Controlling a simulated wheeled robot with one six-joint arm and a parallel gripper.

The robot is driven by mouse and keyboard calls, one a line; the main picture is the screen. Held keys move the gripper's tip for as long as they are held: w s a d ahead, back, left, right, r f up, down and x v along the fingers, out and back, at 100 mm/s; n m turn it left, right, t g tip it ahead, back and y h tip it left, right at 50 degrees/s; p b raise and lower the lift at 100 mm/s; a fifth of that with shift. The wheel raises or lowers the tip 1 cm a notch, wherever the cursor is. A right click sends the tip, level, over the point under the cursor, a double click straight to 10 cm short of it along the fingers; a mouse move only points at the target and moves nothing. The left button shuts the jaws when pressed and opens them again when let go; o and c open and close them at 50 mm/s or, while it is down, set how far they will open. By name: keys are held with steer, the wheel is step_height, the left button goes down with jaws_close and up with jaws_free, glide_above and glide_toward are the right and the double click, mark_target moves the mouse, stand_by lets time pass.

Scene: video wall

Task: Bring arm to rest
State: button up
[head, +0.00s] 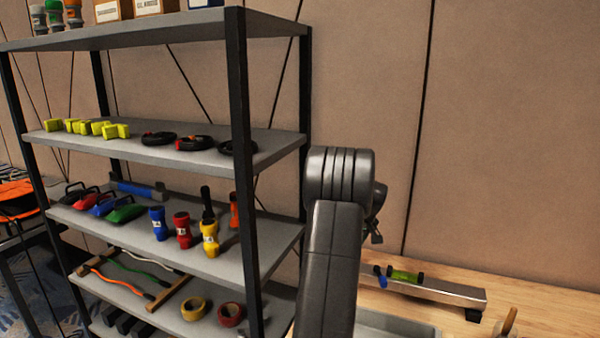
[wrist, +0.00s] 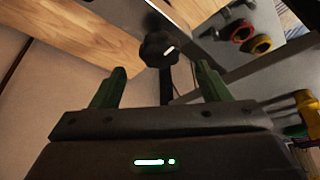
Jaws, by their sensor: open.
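My gripper (wrist: 160,80) shows in the wrist view with its two green fingers spread apart and nothing between them. A dark knob-shaped part shows past the fingertips; I cannot tell what it belongs to. In the head view my dark grey arm stands raised at the centre, to the right of the shelf rack (head: 242,130). The arm hides most of my gripper there, and its fingers cannot be made out.
The rack holds yellow blocks (head: 85,127), black rings (head: 195,143), coloured cylinders (head: 183,230) and tape rolls (head: 194,308). A wooden table (head: 520,300) with a metal bar (head: 430,287) stands at the lower right. The upper right, before the panelled wall (head: 510,130), looks clear.

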steer(key=x, duration=0.5)
steer(key=shift+a+p, duration=0.1)
steer(key=shift+p, duration=0.3)
steer(key=shift+s+r+m+h+p, duration=0.15)
steer(key=shift+m+h+p, duration=0.25)
steer(key=shift+m+p, duration=0.45)
steer(key=shift+a+m+h+p, duration=0.1)
steer(key=shift+m+h+p, duration=0.4)
steer(key=shift+m, duration=0.75)
steer(key=shift+a+m+h+p, duration=0.1)
steer(key=shift+m+h+p, duration=0.7)
steer(key=shift+m, duration=1.8)
steer(key=b+v, duration=0.2)
steer(key=v, duration=0.7)
steer(key=shift+a+r, duration=0.2)
steer(key=shift+r, duration=0.1)
